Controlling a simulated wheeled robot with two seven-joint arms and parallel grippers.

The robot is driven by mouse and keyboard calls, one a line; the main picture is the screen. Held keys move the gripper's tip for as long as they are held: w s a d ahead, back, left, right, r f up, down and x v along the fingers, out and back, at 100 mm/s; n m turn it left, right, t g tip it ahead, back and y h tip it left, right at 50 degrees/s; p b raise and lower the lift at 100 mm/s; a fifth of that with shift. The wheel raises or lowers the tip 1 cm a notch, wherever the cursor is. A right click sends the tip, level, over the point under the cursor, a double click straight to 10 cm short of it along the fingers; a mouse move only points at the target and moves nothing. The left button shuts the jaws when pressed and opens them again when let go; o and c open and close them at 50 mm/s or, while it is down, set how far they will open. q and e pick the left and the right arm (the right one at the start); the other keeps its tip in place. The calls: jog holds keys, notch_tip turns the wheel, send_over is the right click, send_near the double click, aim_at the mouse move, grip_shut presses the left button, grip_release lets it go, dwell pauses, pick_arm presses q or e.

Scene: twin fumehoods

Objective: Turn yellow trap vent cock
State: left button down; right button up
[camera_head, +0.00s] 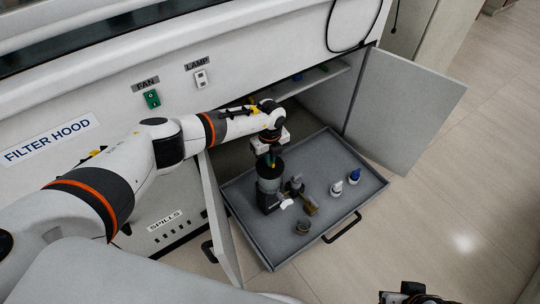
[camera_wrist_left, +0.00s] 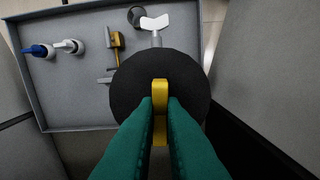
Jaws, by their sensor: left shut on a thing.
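The yellow vent cock (camera_wrist_left: 160,88) is a narrow yellow handle on top of a round black cap (camera_wrist_left: 133,85), seen from above in the left wrist view. My left gripper (camera_wrist_left: 160,112) has its green fingers shut on the yellow handle, one on each side. In the head view the left gripper (camera_head: 270,158) is directly over the dark cylindrical trap (camera_head: 268,186), which stands upright in the grey pull-out tray (camera_head: 240,198). The cock is hidden there by the gripper. Part of my right gripper (camera_head: 410,294) shows at the bottom edge, its fingers unclear.
A brown-yellow fitting (camera_head: 310,204) and a small round pot (camera_head: 302,227) are close to the trap. Open cabinet doors (camera_head: 404,108) flank the tray. Floor at right is clear.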

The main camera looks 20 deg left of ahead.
jog(key=shift+s, duration=0.15)
pick_arm(q)
jog(key=c, duration=1.5)
grip_release()
